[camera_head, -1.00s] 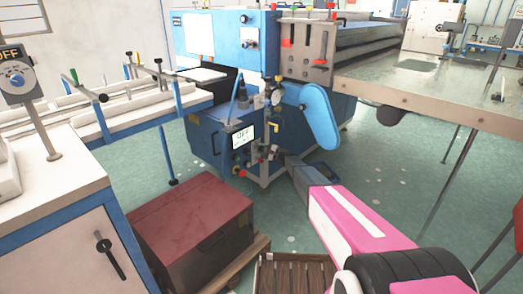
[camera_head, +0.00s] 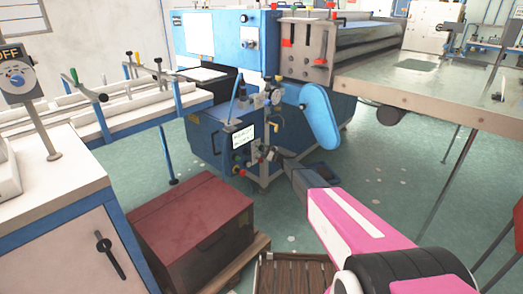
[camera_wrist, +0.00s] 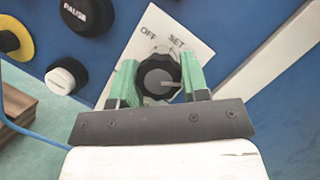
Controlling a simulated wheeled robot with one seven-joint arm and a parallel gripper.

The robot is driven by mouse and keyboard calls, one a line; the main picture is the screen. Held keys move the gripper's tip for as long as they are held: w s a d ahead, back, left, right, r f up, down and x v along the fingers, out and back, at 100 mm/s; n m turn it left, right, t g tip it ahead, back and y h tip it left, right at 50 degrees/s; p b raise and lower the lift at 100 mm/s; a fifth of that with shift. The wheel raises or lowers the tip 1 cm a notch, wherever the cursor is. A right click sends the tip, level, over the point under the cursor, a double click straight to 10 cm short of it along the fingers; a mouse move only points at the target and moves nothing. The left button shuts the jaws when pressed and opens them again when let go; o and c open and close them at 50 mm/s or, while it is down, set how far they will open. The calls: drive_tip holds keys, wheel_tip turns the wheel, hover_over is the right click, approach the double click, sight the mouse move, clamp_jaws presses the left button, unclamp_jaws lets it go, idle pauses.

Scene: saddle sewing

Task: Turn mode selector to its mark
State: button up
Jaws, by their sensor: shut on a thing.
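The mode selector is a black round knob (camera_wrist: 158,77) on a white plate (camera_wrist: 193,50) lettered OFF and SET, in the wrist view. A pale line on the knob's face points to the right in that view, below the SET lettering. My gripper (camera_wrist: 157,85) has green fingers, one on each side of the knob, shut on it. Part of the plate is hidden behind the fingers. In the head view my gripper (camera_head: 277,154) is at the front of the blue machine (camera_head: 205,140), and the knob is too small to make out there.
A dark red box (camera_head: 190,225) stands in front.

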drive_tip(key=o, duration=0.9)
drive_tip(key=shift+d, duration=0.1)
drive_tip(key=v, duration=1)
drive_tip(key=shift+s+d+f, duration=0.15)
drive_tip(key=shift+d+f, duration=0.05)
drive_tip(key=shift+d, duration=0.1)
drive_tip(key=s+d+r+n+g+h, duration=0.2)
drive_tip(key=s+n+g+h, duration=0.2)
drive_tip(key=s, duration=0.9)
drive_tip(key=s+d+r+n+g+h, duration=0.1)
drive_tip(key=s+r+n+g+h, duration=0.2)
drive_tip(key=s, duration=1.1)
drive_tip(key=s+d+r+n+h, duration=0.1)
drive_tip(key=s+d+n+h, duration=0.1)
drive_tip(key=s+d+h, duration=0.2)
drive_tip(key=s+d+r+n+h, duration=0.2)
drive_tip(key=s+d+h, duration=0.2)
drive_tip(key=s, duration=0.6)
drive_tip(key=s+d+r+n+g+h, duration=0.1)
drive_tip(key=s+d+h, duration=0.3)
drive_tip(key=s+d, duration=0.4)
drive_tip(key=shift+s+r+n+h, duration=0.1)
drive_tip(key=shift+r+n+h, duration=0.2)
drive_tip(key=shift+r+n, duration=0.35)
